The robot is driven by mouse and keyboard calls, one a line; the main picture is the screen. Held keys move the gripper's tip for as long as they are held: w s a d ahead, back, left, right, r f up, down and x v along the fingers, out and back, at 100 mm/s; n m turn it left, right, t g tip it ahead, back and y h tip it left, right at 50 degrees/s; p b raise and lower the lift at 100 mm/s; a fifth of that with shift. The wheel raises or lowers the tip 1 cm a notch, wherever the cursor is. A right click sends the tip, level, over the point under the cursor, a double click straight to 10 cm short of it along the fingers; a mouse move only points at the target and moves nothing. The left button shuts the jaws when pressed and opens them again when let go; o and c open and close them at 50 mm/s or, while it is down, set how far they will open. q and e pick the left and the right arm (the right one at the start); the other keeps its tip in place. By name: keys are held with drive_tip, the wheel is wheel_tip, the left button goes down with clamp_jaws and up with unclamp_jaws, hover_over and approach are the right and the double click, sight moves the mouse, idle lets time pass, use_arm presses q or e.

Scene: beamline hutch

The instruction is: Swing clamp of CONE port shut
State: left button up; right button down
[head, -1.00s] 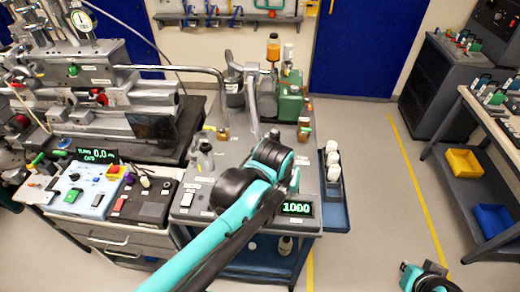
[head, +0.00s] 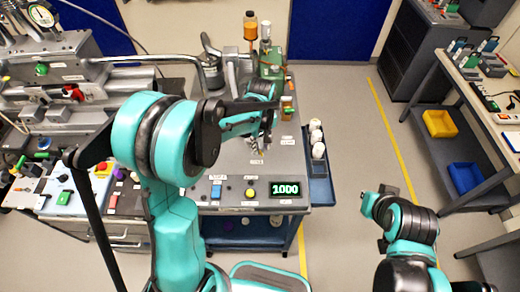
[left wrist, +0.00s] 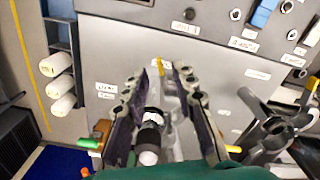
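My left gripper (head: 264,146) is over the right half of the grey cart top (head: 223,165), in front of the green box. In the left wrist view its two fingers (left wrist: 162,72) are apart. Between and below them are a grey metal part (left wrist: 170,103) and a dark cylinder with a white end (left wrist: 150,140). I see no firm grip on either. I cannot tell which part is the clamp of the CONE port, nor its position; the labels are too small to read.
White bottles (head: 317,140) sit in a blue side tray (head: 320,185). A green-lit display (head: 285,189) is at the front edge. A large grey machine (head: 60,85) fills the left.

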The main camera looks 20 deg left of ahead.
sight(261, 153)
use_arm(q)
drive_tip(key=shift+f, duration=1.6)
clamp_jaws()
drive_tip(key=shift+w+d, duration=0.1)
drive_tip(key=shift+d, duration=0.05)
drive_tip(key=w+d+n+b, duration=0.3)
drive_tip(key=w+n, duration=0.8)
drive_tip(key=n, duration=0.2)
drive_tip(key=shift+w+d, duration=0.35)
drive_tip(key=shift+w, duration=0.05)
